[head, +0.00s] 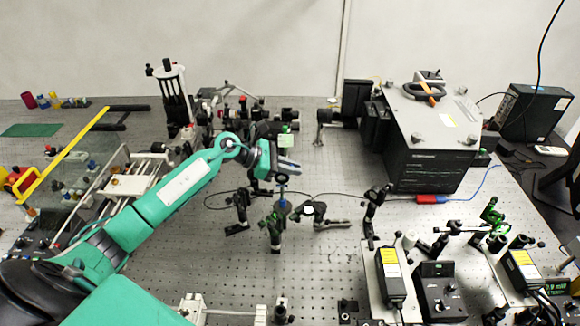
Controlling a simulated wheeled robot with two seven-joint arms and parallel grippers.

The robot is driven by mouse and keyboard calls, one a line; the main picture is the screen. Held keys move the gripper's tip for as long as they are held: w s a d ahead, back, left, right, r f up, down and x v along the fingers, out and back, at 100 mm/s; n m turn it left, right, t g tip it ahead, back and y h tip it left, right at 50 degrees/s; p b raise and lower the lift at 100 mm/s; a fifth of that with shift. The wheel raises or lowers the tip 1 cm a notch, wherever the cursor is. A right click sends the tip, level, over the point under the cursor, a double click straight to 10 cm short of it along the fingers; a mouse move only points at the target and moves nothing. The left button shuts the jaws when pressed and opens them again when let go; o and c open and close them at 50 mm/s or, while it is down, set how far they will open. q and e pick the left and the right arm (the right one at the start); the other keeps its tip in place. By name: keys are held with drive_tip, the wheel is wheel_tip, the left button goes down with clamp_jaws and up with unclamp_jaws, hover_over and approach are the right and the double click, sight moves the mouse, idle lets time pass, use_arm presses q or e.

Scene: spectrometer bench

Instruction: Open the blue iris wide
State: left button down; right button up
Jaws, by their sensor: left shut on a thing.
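The blue iris (282,205) stands on a post near the middle of the optical bench, among small black mounts. A small blue piece (282,180) shows just above it, at the jaws of my left gripper (287,170). My left arm reaches in from the lower left, and the gripper is shut on this upper part, which looks like the iris's lever. The fingers hide part of the contact, and the size of the iris opening is too small to tell. My right gripper is not in view.
Small black mounts stand close around the iris, one to its left (238,210) and one to its right (320,212). A large black box with a grey top (430,120) stands at the back right. Bare bench (345,265) shows in front of the iris.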

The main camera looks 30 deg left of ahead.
use_arm(q)
drive_tip(key=shift+w+d+f+g+y, duration=0.1)
drive_tip(key=shift+d+f+g+y, duration=0.1)
drive_tip(key=shift+y, duration=0.2)
drive_tip(key=shift+w+d+f+g+y, duration=0.1)
drive_tip(key=shift+g+y, duration=0.1)
drive_tip(key=shift+y, duration=0.2)
drive_tip(key=shift+r, duration=0.1)
drive_tip(key=c, duration=1.5)
unclamp_jaws()
drive_tip(key=shift+s, duration=0.1)
drive_tip(key=shift+c, duration=0.2)
drive_tip(key=shift+a, duration=0.1)
drive_tip(key=shift+s+a+r+b, duration=0.25)
drive_tip(key=shift+a+b, duration=0.1)
drive_tip(key=shift+a, duration=0.1)
drive_tip(key=b+v, duration=0.5)
drive_tip(key=v, duration=0.7)
drive_tip(key=shift+s+a+r, duration=0.15)
drive_tip(key=shift+s+a, duration=0.05)
drive_tip(key=shift+s, duration=0.05)
